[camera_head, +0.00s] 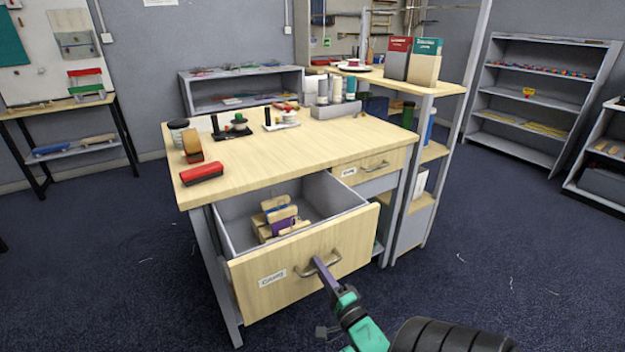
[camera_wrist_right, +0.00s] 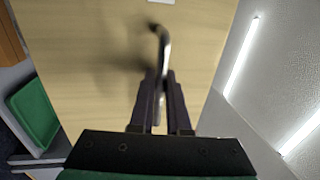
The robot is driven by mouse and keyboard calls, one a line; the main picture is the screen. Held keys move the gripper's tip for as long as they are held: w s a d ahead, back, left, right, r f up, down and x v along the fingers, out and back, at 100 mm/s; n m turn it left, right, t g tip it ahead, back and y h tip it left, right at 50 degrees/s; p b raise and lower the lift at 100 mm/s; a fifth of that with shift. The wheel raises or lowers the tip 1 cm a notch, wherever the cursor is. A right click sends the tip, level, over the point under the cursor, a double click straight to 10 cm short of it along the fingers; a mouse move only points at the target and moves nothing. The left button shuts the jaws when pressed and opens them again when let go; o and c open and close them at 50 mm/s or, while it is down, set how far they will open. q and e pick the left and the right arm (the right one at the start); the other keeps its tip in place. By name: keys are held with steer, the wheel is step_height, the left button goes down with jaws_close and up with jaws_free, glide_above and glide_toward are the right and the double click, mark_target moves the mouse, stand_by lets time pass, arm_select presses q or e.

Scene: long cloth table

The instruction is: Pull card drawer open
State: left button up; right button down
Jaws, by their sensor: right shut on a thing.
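The card drawer (camera_head: 305,262) is the left drawer of the wooden desk, with a pale wood front, a label and a metal bar handle (camera_head: 303,270). It stands pulled out, and wooden blocks and a purple item (camera_head: 283,217) show inside. My right gripper (camera_head: 318,262) is at the handle, its fingers shut on it. In the right wrist view the fingers (camera_wrist_right: 160,95) close around the handle (camera_wrist_right: 161,45), with the drawer front (camera_wrist_right: 90,50) just beyond. My left gripper is not in view.
The desk top (camera_head: 290,152) holds a red block (camera_head: 201,173), spools and a grey caddy (camera_head: 336,108). A second, shut drawer (camera_head: 368,166) is to the right. A tall shelf rack (camera_head: 437,130) stands close by the desk's right side. Dark carpet lies open in front.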

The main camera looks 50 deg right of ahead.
steer(key=shift+r+p+v, duration=0.15)
steer(key=shift+p+v, duration=0.2)
steer(key=shift+v, duration=0.55)
steer(key=shift+r+p+v, duration=0.2)
steer(key=shift+p+v, duration=0.1)
steer(key=shift+v, duration=0.55)
steer(key=c, duration=1.2)
jaws_free()
steer(key=shift+o, duration=0.2)
steer(key=v, duration=1.4)
steer(key=shift+s+b, duration=0.3)
steer(key=shift+b, duration=0.15)
steer(key=shift+a+f, duration=0.1)
steer(key=shift+a, duration=0.05)
